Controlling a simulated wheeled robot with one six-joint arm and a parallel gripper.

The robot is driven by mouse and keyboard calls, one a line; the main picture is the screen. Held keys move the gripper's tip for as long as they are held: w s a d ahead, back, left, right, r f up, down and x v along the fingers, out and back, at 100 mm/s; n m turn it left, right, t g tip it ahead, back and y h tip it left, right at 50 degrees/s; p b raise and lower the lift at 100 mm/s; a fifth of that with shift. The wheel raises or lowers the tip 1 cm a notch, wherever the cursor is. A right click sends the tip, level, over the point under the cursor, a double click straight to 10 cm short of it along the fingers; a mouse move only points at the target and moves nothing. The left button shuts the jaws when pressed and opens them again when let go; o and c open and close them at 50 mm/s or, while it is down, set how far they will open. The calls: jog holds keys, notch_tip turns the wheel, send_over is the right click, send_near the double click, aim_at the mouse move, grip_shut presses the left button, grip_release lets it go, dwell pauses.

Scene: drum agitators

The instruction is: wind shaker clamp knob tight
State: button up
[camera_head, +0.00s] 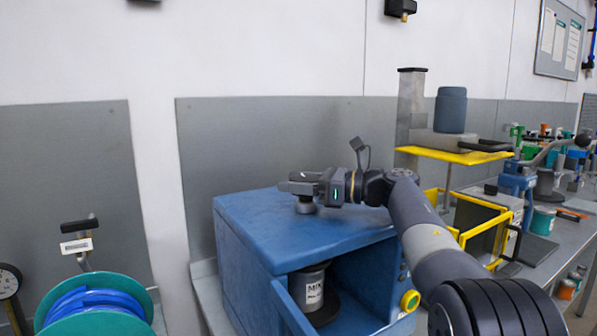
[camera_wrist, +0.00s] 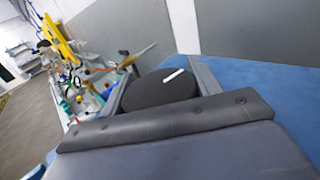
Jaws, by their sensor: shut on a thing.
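The shaker is a blue cabinet (camera_head: 250,240) with an open front. Its clamp knob (camera_head: 305,207) is a dark round knob on the top, largely covered by my gripper (camera_head: 303,190). In the wrist view the knob (camera_wrist: 150,92) is a dark disc with a white mark line, between the two grey fingers of my gripper (camera_wrist: 160,84). The fingers are shut on it. A can labelled MIX (camera_head: 309,290) stands inside the cabinet on a dark round base. Whether the clamp touches the can is hidden by the cabinet top.
A yellow-framed machine (camera_head: 485,235) and a yellow shelf (camera_head: 455,155) bearing a grey-blue container (camera_head: 450,110) stand to the right. The bench beyond holds several tools and cans. A teal reel (camera_head: 100,305) is at lower left. The blue top around the knob is clear.

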jog(key=shift+s+r+n+g+p, duration=0.15)
jog(key=shift+n+g+p, duration=0.9)
jog(key=shift+g, duration=0.65)
jog(key=shift+n+g, duration=0.25)
jog(key=shift+g, duration=0.15)
jog(key=o, duration=1)
jog(key=shift+c, duration=0.2)
jog(key=d+b, duration=0.1)
jog(key=d, duration=0.9)
jog(key=shift+d, duration=0.35)
